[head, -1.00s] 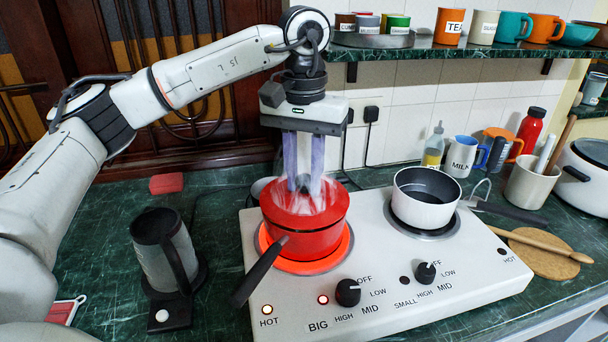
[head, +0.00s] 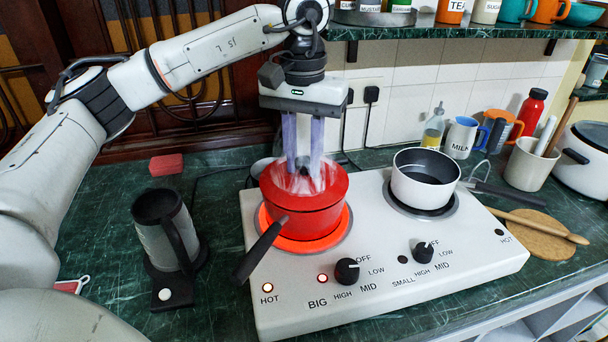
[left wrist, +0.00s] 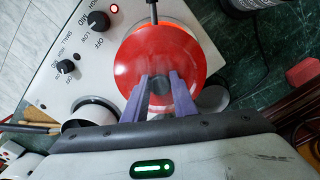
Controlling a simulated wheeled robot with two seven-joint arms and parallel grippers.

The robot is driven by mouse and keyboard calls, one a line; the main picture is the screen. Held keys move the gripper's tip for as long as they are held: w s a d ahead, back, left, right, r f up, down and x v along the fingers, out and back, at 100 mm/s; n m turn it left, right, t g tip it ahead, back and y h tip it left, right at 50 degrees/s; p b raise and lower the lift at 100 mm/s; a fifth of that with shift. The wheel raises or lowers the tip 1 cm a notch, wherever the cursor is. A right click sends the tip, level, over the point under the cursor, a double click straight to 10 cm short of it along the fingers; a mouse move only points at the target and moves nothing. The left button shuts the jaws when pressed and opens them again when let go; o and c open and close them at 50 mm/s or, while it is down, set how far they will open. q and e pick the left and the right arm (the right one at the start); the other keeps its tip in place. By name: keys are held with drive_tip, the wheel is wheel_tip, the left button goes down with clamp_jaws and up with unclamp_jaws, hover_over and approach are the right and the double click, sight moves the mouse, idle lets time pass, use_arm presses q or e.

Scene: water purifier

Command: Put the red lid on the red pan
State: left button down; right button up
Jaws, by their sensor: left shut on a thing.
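The red pan (head: 300,219) stands on the glowing left burner (head: 341,232), its dark handle (head: 260,250) pointing to the front left. The red lid (head: 330,185) lies over the pan's top, and pale steam blurs its middle. In the left wrist view the lid (left wrist: 140,65) is a red disc covering the pan's opening. My left gripper (head: 303,176) points straight down above the pan. In the left wrist view its purple fingers (left wrist: 161,84) are shut on the lid's dark knob. Whether the rim is fully seated all round is hard to tell. My right gripper does not show.
A white pot (head: 424,180) stands on the right burner of the white stove (head: 420,285). A grey kettle (head: 165,240) is left of the stove. A shelf (head: 450,30) with cups hangs above. Mugs (head: 463,137) and a utensil pot (head: 531,165) stand at back right.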

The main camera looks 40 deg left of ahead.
sight(303, 160)
use_arm(q)
drive_tip(key=shift+f, duration=0.4)
idle(0.5)
drive_tip(key=c, duration=0.9)
unclamp_jaws()
drive_tip(key=shift+r+p, duration=2.85)
drive_tip(key=shift+r, duration=0.7)
